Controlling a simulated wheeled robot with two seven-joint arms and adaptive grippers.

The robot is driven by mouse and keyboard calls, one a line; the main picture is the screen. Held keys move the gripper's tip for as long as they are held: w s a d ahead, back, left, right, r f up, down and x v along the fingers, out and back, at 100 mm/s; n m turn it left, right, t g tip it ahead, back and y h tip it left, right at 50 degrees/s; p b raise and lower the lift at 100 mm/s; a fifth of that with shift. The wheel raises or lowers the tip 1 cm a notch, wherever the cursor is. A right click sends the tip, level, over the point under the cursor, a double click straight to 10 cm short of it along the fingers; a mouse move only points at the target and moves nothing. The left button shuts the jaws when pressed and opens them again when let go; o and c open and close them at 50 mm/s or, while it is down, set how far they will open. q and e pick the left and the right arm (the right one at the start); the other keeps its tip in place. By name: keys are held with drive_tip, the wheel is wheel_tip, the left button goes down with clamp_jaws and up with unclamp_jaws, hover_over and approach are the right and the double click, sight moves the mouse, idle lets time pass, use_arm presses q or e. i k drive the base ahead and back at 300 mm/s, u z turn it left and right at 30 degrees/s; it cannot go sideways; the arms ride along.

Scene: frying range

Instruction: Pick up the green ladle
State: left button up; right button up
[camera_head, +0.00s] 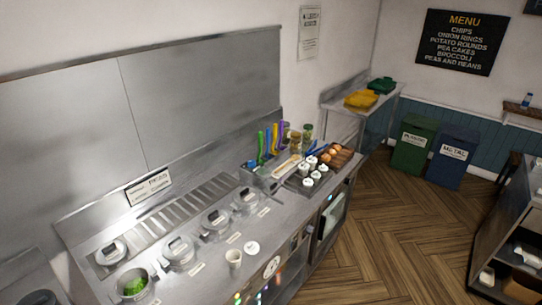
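A cluster of upright coloured utensil handles stands at the back of the steel counter, near its far end. The green handle (261,144), which appears to be the green ladle, is at the left of this cluster. Yellow, blue and purple handles stand close beside it on the right. Its lower end is hidden in or behind the holder (262,172), so I cannot see the ladle's bowl. Neither of my grippers is in view.
Several lidded pots (216,223) sit along the counter, with an open pot of green food (132,286) at the near left. A white cup (233,259) stands near the front edge. White-topped containers (308,184) and a brown tray (345,157) lie right of the utensils. Wooden floor (400,230) is clear.

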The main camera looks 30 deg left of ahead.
sight(260, 134)
drive_tip(key=i, duration=2.75)
drive_tip(key=u, duration=2.2)
